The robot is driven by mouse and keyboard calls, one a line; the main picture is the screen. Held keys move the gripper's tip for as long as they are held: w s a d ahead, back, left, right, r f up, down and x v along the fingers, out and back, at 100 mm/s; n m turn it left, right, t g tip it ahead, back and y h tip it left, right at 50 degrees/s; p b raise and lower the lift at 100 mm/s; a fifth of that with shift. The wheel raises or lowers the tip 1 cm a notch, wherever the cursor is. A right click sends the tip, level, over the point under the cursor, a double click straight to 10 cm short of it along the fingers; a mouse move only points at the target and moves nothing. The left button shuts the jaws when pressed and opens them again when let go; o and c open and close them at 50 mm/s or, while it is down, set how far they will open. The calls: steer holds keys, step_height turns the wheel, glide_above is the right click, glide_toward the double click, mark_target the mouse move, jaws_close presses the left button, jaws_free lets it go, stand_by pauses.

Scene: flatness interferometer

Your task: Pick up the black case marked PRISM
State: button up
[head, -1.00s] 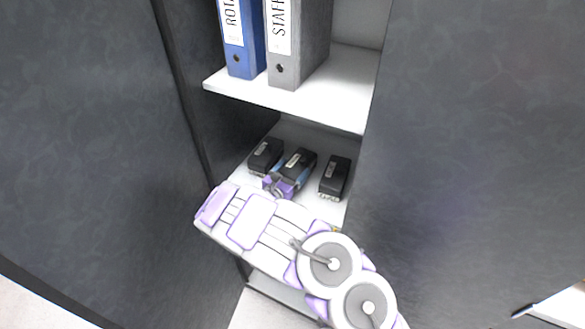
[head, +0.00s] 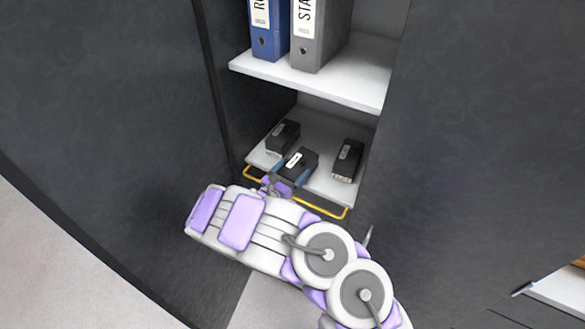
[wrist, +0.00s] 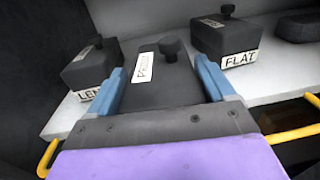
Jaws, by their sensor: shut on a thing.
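The black case marked PRISM (wrist: 158,88) is between the blue fingers of my gripper (wrist: 162,78) in the wrist view. Its white label and round black knob face up. My gripper is shut on its sides. In the head view the PRISM case (head: 301,161) is near the front edge of the lower shelf, forward of the other cases. My gripper hides its near end. I cannot tell whether its underside is clear of the shelf.
A case marked LENS (wrist: 90,68) is at left and one marked FLAT (wrist: 226,40) at right. Another dark case (wrist: 298,27) is farther right. A yellow bar (head: 330,210) runs along the shelf front. The upper shelf (head: 325,75) holds binders. Dark cabinet panels flank the opening.

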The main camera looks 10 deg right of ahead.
steer(key=shift+s+a, duration=0.15)
steer(key=shift+a, duration=0.05)
steer(key=shift+d, duration=0.2)
steer(key=o, duration=1.3)
steer(key=shift+o, duration=0.2)
steer(key=shift+s+a, duration=0.1)
steer(key=shift+a, duration=0.1)
steer(key=shift+s+a, duration=0.25)
steer(key=p+v, duration=0.3)
steer(key=v, duration=1.3)
steer(key=shift+a, duration=0.15)
steer(key=shift+s, duration=0.1)
